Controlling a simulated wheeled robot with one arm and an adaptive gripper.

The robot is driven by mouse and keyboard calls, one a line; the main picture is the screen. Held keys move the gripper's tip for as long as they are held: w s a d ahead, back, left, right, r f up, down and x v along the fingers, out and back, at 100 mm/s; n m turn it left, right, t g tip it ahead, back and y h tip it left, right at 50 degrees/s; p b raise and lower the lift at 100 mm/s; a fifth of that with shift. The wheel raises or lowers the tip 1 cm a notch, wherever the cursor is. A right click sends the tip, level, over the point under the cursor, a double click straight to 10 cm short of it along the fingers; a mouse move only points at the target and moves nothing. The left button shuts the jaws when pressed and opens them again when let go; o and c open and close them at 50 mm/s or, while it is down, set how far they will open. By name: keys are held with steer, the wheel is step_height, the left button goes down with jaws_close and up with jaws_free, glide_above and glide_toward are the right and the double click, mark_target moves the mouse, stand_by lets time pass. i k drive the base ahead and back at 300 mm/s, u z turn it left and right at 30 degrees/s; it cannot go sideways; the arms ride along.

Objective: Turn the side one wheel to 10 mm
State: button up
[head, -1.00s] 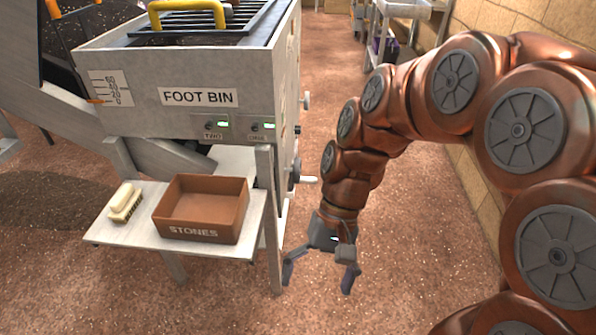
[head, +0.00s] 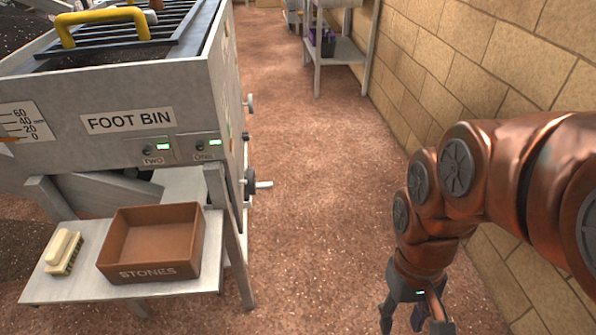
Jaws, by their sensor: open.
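The grey foot bin (head: 120,150) stands at the left with a sloping chute. On its right side a dark wheel (head: 249,183) with a pale handle sticking out to the right is seen nearly edge-on. I cannot read a scale for it. Panels marked TWO (head: 160,149) and ONE (head: 206,146) on the front each show a green light. My gripper (head: 413,322) hangs open and empty at the lower right, well right of the wheel and apart from it. Its fingertips are near the bottom edge of the picture.
A low shelf (head: 130,297) before the bin carries a brown STONES tray (head: 190,262) and a brush (head: 63,252). A brick wall (head: 470,60) runs close along the right, behind my arm. A trolley (head: 338,50) stands farther back. The floor between bin and wall is clear.

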mark_target(251, 181)
steer(key=z, duration=0.3)
steer(key=i, duration=0.35)
steer(key=u, duration=1.7)
steer(key=i, duration=0.5)
steer(key=u, duration=0.1)
